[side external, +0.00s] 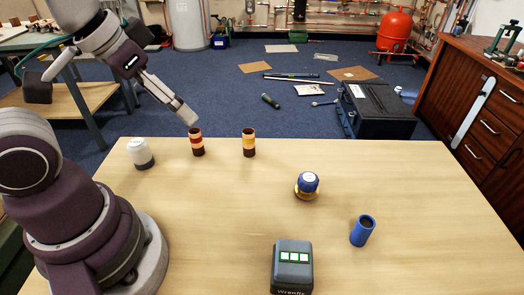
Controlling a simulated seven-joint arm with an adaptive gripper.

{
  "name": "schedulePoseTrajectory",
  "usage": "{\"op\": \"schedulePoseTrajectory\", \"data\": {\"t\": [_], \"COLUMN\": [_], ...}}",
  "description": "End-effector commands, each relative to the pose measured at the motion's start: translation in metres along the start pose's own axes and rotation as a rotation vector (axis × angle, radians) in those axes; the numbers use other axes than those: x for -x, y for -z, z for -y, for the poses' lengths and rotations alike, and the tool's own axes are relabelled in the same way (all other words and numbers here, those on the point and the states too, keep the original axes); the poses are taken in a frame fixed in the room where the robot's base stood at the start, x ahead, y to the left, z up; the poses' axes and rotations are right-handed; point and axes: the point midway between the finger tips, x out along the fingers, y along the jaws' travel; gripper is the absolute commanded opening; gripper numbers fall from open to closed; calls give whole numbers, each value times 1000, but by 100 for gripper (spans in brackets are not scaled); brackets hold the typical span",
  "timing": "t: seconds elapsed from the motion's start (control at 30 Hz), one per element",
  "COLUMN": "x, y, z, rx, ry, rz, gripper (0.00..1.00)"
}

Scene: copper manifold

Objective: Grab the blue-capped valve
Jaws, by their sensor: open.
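The blue-capped valve (308,182) stands on the wooden table right of the middle, with a blue cap on a brass-coloured base. My gripper (187,116) is open and appears empty. It is in the air over the table's far left part, well to the left of and behind the valve. Its fingertips appear close above a dark brown cylinder with a red band (197,142); whether they touch is unclear. The valve is in full view.
Also on the table (215,220) stand a white-and-grey container (141,153), a yellow-banded cylinder (249,143), a blue tube (362,230) and a dark box with a green-lit display (292,268). The table between my gripper and the valve is mostly clear.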

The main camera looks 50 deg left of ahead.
Motion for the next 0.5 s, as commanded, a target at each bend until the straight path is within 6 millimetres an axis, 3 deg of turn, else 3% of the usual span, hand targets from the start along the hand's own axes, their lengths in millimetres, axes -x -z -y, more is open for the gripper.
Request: {"op": "schedulePoseTrajectory", "data": {"t": [0.27,0.37,0.5], "x": [-1,-8,-40], "y": [4,22,62], "z": [-1,-8,-34], "rx": [0,-2,-3], "ry": [-2,-8,-16], "rz": [6,40,109], "gripper": [73,73,73]}}
